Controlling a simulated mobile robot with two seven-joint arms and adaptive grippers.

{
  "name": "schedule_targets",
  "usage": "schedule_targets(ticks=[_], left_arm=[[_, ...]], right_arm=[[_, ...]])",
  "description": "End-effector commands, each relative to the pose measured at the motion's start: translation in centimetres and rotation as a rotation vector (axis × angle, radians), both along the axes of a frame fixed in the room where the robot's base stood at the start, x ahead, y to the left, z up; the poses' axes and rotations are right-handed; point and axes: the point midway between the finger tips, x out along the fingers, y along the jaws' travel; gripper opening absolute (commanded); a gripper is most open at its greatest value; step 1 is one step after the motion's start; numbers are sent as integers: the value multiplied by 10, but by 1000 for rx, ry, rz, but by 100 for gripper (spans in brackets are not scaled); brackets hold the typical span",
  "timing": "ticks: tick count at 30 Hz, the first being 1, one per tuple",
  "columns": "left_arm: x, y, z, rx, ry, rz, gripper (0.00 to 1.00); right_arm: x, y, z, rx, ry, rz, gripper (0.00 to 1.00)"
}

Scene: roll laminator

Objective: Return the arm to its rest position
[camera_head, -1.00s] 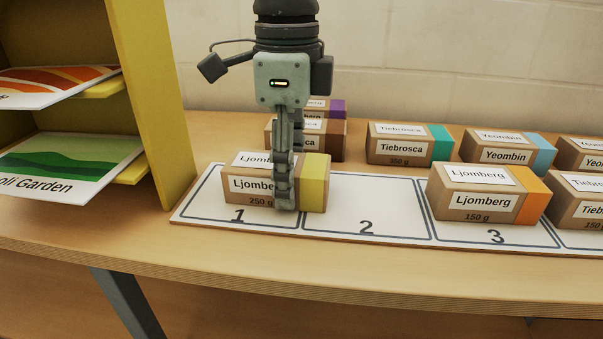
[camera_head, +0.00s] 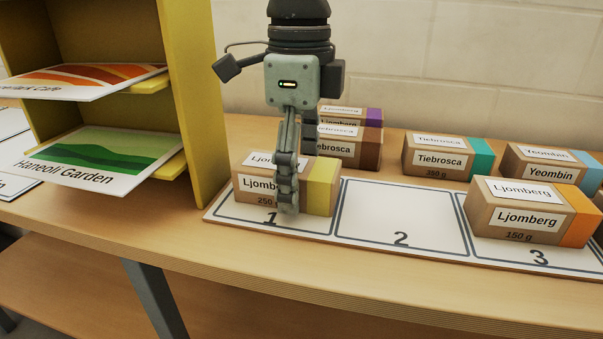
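A brown Ljomberg 250 g box with a yellow end (camera_head: 321,188) sits on slot 1 of the white numbered mat (camera_head: 372,239). My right gripper (camera_head: 293,178) points down over this box. One finger passes in front of its front face and the other goes down behind it, its tip hidden by the box. The fingers look spread slightly around the box, though any gap is hard to see. My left gripper is not in view.
A yellow shelf (camera_head: 190,110) with picture cards stands close on the left. A Ljomberg 150 g box (camera_head: 520,218) sits on slot 3; slot 2 is empty. Several boxes, including a Tiebrosca one (camera_head: 440,158), stand behind the mat. A wall closes the back.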

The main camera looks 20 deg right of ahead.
Motion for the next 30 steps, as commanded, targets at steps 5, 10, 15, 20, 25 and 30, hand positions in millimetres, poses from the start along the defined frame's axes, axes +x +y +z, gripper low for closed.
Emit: schedule_targets(ticks=[5,10,15,20,25,30], left_arm=[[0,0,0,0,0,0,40],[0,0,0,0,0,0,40],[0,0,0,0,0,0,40],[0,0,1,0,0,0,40],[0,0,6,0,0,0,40],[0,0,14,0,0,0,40]], right_arm=[[0,0,0,0,0,0,79],[0,0,0,0,0,0,96],[0,0,0,0,0,0,96],[0,0,1,0,0,0,96],[0,0,10,0,0,0,96],[0,0,22,1,-1,0,96]])
